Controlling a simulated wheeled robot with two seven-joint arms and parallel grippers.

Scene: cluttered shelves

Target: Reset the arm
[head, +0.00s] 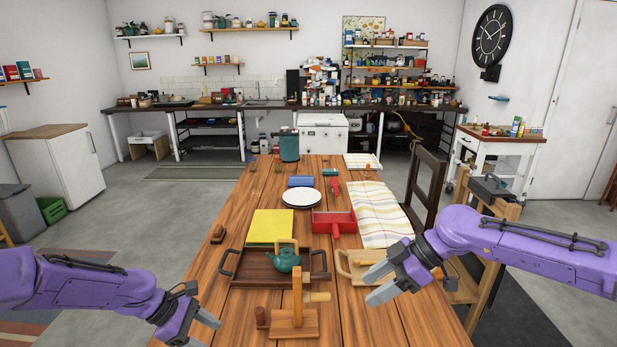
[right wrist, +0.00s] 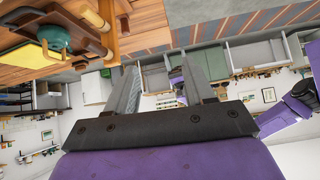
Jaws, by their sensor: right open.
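My right gripper (head: 372,283) is open and empty over the right front part of the wooden table (head: 235,313), above a light wooden tray (head: 345,265). In the right wrist view its two grey fingers (right wrist: 165,92) stand apart with nothing between them. My left gripper (head: 200,333) is at the lower left of the head view, by the table's left front edge. Its fingers are partly cut off by the frame, and I cannot tell how far apart they are.
A green teapot (head: 283,261) sits on a dark wooden tray (head: 240,275). A wooden stand (head: 297,305) is at the front. A chair (head: 427,185) stands at right.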

